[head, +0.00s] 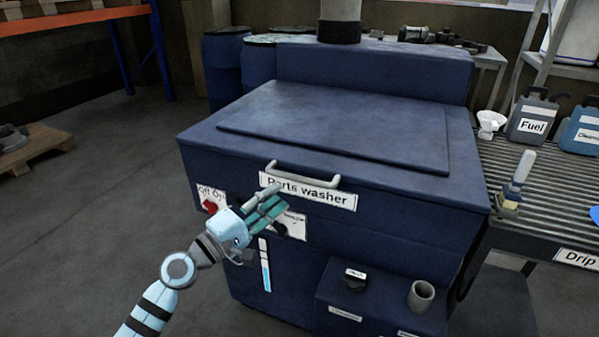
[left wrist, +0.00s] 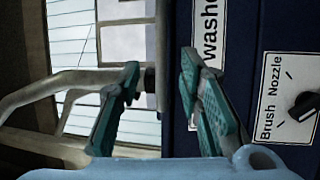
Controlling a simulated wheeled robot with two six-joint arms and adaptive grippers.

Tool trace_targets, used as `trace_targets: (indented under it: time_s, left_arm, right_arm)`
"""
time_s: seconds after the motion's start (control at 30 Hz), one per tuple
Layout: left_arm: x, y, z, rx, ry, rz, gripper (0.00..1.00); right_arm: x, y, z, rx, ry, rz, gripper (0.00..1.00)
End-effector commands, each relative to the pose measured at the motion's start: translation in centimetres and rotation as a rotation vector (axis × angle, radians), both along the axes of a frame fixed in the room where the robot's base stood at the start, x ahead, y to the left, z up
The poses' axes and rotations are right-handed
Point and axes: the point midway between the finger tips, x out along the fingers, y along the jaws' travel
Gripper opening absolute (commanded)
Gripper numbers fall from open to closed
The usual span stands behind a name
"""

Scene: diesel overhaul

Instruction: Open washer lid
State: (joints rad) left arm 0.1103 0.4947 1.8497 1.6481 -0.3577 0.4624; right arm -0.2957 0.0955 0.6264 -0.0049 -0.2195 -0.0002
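The parts washer (head: 400,225) is a dark blue cabinet, and its lid (head: 340,125) lies flat and closed. A pale bar handle (head: 310,180) sits at the front edge above the "Parts washer" label (head: 335,199). My left gripper (head: 279,196) is just below the handle's left part, in front of the label. In the left wrist view its two teal-padded fingers (left wrist: 160,72) are spread with a gap between them. The handle (left wrist: 65,78) runs in from the left there, behind the left finger; I cannot tell whether they touch. My right gripper is not in view.
A red switch (head: 210,206) and a Brush/Nozzle knob (left wrist: 306,105) are on the front panel. A drip table (head: 480,160) with a fuel can (head: 532,120) and a brush (head: 520,172) adjoins on the right.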

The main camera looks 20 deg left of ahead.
Motion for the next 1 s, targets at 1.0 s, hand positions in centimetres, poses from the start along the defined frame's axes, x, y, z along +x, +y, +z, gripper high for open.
trace_targets:
  time_s: [1.0]
  left_arm:
    - [7.4, -3.6, 1.4, 0.001, 0.001, 0.002, 0.00]
  right_arm:
    - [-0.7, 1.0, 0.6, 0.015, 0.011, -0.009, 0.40]
